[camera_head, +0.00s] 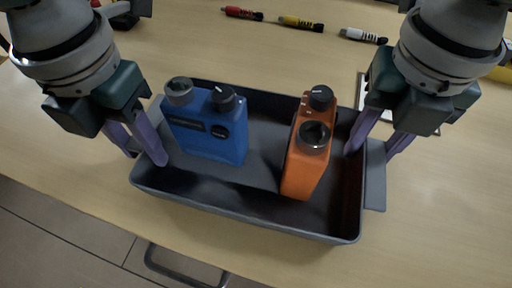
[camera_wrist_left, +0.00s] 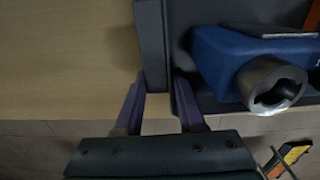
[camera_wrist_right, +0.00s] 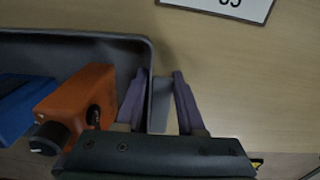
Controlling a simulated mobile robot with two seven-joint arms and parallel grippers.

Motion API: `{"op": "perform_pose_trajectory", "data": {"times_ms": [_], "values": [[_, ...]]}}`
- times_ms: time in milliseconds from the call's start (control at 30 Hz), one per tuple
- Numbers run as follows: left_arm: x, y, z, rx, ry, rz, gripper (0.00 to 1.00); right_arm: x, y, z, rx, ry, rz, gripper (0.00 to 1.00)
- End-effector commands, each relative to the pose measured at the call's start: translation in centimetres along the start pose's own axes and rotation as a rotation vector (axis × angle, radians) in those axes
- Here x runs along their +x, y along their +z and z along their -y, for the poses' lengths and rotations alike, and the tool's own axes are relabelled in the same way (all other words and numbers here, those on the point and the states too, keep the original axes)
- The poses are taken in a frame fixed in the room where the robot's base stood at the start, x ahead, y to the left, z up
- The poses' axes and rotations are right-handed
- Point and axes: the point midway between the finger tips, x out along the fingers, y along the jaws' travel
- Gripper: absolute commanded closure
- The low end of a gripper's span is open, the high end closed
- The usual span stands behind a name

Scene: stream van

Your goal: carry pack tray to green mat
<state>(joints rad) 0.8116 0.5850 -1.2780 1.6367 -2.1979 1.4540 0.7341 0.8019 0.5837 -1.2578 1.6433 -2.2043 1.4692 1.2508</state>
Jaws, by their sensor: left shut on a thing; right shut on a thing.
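The dark grey pack tray (camera_head: 245,220) is near the table's front edge and holds two packs. A blue pack (camera_head: 208,134) with two dark knobs stands on its left side. An orange pack (camera_head: 303,165) stands on its right side. My left gripper (camera_head: 147,152) is shut on the tray's left end; its fingers straddle the end in the left wrist view (camera_wrist_left: 158,100). My right gripper (camera_head: 372,148) is shut on the tray's right end, also seen in the right wrist view (camera_wrist_right: 158,100). I cannot tell whether the tray touches the table. No green mat shows.
Red (camera_head: 241,13), yellow (camera_head: 301,23) and white (camera_head: 363,36) markers lie on the wooden table (camera_head: 270,60) behind the tray. A white numbered card (camera_wrist_right: 225,5) lies beyond the tray's right end. A yellow object (camera_head: 500,72) is at the right edge.

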Motion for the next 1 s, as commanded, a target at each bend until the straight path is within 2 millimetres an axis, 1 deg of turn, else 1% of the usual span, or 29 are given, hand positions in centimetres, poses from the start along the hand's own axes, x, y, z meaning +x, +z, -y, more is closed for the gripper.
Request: {"op": "perform_pose_trajectory", "data": {"times_ms": [167, 267, 600, 667, 767, 1000], "values": [[-0.3, 0.1, 0.0, 0.001, 0.001, 0.001, 1.0, -0.3, 0.0, 0.0, 0.0, 0.0, 0.001, 1.0], [-0.9, 0.1, 0.0, 0.001, 0.001, 0.001, 1.0, -0.9, 0.0, 0.0, 0.0, 0.0, 0.001, 1.0], [-4.5, 0.0, 0.0, 0.001, 0.001, 0.001, 1.0, -4.5, 0.0, 0.0, 0.0, -0.001, 0.001, 1.0], [-5.0, 0.0, 0.0, 0.001, 0.001, 0.001, 1.0, -5.0, 0.0, 0.0, 0.0, -0.001, 0.0, 1.0], [-5.2, 0.0, 0.0, 0.001, 0.001, 0.001, 1.0, -5.2, 0.0, 0.0, 0.0, -0.001, 0.0, 1.0], [-5.0, 0.0, 0.0, 0.001, 0.001, 0.001, 1.0, -5.0, 0.0, 0.0, -0.001, 0.0, 0.0, 1.0]]}}
